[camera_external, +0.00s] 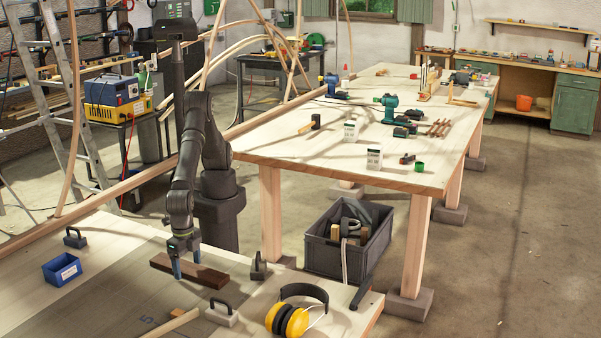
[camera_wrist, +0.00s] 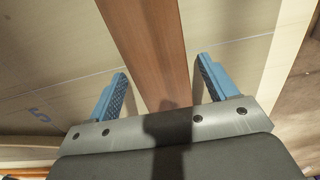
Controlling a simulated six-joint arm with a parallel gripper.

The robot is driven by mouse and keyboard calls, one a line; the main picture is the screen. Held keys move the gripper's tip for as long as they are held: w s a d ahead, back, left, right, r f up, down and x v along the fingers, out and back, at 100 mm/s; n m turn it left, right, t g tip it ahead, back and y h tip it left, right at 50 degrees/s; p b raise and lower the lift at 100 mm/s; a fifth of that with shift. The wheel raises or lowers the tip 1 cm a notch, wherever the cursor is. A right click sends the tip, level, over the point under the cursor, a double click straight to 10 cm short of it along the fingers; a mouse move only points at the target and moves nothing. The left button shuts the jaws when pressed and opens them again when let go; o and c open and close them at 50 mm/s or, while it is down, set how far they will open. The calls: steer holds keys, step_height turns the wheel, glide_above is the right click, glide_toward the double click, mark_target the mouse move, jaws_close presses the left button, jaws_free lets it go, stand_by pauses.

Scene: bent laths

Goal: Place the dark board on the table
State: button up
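The dark board (camera_external: 208,276) is a reddish-brown wooden plank that appears to lie flat on the pale front table (camera_external: 110,300). My gripper (camera_external: 186,266) points down at the board, with its blue fingers on either side of it. In the wrist view the board (camera_wrist: 150,45) runs lengthwise between the two fingers of my gripper (camera_wrist: 163,76). Small gaps show between the board and both fingers, so my gripper is open around it. The near part of the board is hidden under the gripper body.
A blue bin (camera_external: 62,270), black clamp-like blocks (camera_external: 259,267), a grey handled block (camera_external: 221,313) and yellow ear defenders (camera_external: 297,312) stand around the board. A long workbench (camera_external: 300,148) with tools is behind, with a grey crate (camera_external: 345,245) on the floor.

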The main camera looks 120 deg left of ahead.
mark_target(187, 267)
step_height(187, 267, up, 12)
steer(key=shift+r, duration=0.2)
stand_by(0.5)
step_height(187, 267, down, 12)
steer(key=shift+r, duration=1.85)
